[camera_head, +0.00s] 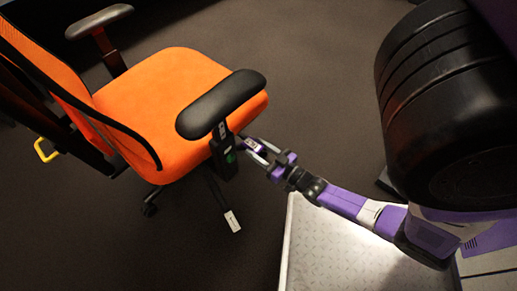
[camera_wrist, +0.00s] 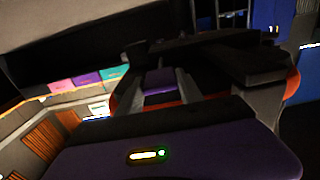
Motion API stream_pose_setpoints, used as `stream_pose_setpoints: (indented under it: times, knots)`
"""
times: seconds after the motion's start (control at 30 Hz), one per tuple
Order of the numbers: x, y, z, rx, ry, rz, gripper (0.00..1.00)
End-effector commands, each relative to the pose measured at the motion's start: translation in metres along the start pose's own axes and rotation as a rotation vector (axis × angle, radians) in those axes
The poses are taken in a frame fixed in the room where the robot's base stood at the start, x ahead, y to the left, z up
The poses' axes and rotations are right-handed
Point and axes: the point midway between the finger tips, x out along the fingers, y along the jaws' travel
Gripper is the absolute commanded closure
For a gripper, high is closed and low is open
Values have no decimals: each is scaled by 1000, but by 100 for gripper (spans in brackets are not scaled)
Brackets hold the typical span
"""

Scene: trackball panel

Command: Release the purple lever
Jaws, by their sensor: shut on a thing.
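The purple lever (camera_head: 252,144) shows at the side of the orange chair's seat, just right of the armrest post. My gripper (camera_head: 262,151) reaches it from the lower right and is shut on it. In the wrist view, a small purple piece (camera_wrist: 160,80), which looks like the lever, sits between the two grey fingers of my gripper (camera_wrist: 162,92). The fingers partly cover the lever, and its inner end under the seat is hidden. The orange seat (camera_head: 165,95) is above and left of my gripper.
A black armrest (camera_head: 222,103) overhangs close to my gripper. A black bar with a white tag (camera_head: 232,221) sticks out below the seat. A yellow handle (camera_head: 46,150) is at the far left. Dark carpet (camera_head: 320,90) is clear behind the chair's right side.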

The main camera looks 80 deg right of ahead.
Motion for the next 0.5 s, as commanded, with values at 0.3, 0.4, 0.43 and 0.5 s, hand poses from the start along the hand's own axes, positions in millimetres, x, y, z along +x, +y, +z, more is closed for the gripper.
stream_pose_setpoints:
  times: [0.3, 0.4, 0.43, 0.5]
  knots:
    - [0, 0, -14, -1, -35, -2, 100]
    - [0, 0, -21, -1, -66, -3, 100]
    - [0, 0, -23, -1, -76, -2, 100]
    - [0, 0, -28, -2, -97, -3, 100]
